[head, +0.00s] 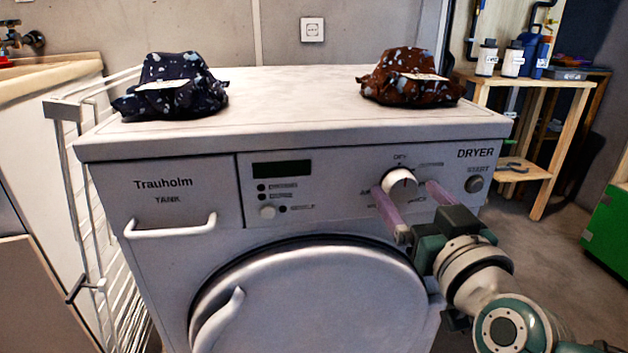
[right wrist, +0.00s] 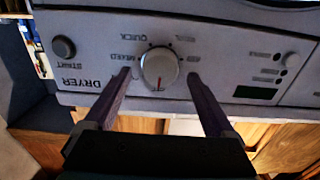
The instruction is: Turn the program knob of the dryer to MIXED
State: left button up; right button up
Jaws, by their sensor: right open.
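The white dryer (head: 150,260) stands ahead of me. Its round program knob (head: 399,184) is at the right of the panel and also shows in the right wrist view (right wrist: 160,66), which is upside down. The knob's red mark is at its top as seen from the head. The MIXED label (right wrist: 118,58) is beside the knob in the wrist view. My right gripper (head: 404,190) is open, with one purple finger on each side of the knob; whether they touch it is unclear. My left gripper is out of view.
A dark blue patterned bundle (head: 172,88) and a brown patterned bundle (head: 412,78) lie on the dryer top. A START button (head: 474,184) is right of the knob. A white rack (head: 85,180) stands left, and a wooden shelf (head: 545,150) at the right.

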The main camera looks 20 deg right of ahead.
jog(key=shift+w+d, duration=0.15)
jog(key=shift+w, duration=0.35)
jog(key=shift+c, duration=0.2)
jog(key=c, duration=1.3)
